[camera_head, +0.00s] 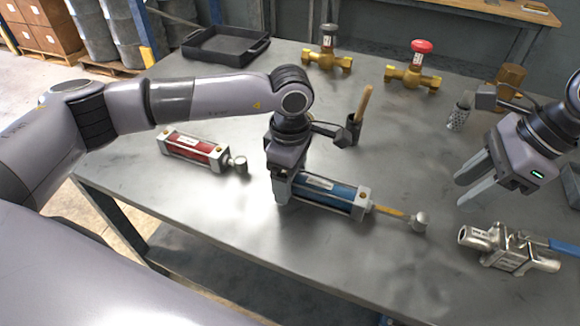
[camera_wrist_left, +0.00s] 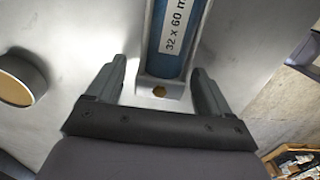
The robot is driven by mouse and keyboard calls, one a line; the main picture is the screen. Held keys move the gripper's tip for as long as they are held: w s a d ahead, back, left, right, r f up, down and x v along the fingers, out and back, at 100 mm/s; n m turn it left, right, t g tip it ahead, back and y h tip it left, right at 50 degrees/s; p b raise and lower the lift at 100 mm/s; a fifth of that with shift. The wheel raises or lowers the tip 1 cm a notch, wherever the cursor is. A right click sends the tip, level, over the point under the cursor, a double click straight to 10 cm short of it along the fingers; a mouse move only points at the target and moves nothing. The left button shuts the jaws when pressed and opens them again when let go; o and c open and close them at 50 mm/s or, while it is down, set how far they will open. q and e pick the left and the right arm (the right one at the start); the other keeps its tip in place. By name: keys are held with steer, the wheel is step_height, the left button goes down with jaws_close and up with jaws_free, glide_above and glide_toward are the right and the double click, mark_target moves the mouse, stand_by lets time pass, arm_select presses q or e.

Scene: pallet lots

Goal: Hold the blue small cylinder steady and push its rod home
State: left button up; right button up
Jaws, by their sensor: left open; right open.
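The blue small cylinder (camera_head: 330,193) lies on the grey table. Its rod (camera_head: 390,211) sticks out to the right and ends in a round metal knob. My left gripper (camera_head: 284,190) is at the cylinder's left end, pointing down and partly hiding it. In the left wrist view the two open fingers (camera_wrist_left: 158,90) stand on either side of the end cap of the blue cylinder (camera_wrist_left: 178,45), with gaps beside it. My right gripper (camera_head: 468,190) is open and empty, above the table to the right of the rod's knob.
A red cylinder (camera_head: 195,147) lies to the left. A steel valve with a blue handle (camera_head: 508,248) lies at the right, below my right gripper. A cup with a wooden-handled tool (camera_head: 354,130), brass valves (camera_head: 413,75) and a black tray (camera_head: 227,48) stand farther back.

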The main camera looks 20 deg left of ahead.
arm_select(q)
steer(key=c, duration=1.5)
jaws_close()
arm_select(e)
steer(key=shift+d, duration=0.1)
steer(key=c, duration=0.4)
steer(key=shift+w+d+r, duration=0.15)
steer(key=shift+d+r, duration=0.2)
steer(key=shift+d, duration=0.4)
steer(key=shift+w+d+r, duration=0.15)
steer(key=shift+d+r, duration=0.2)
steer(key=shift+d, duration=0.4)
jaws_close()
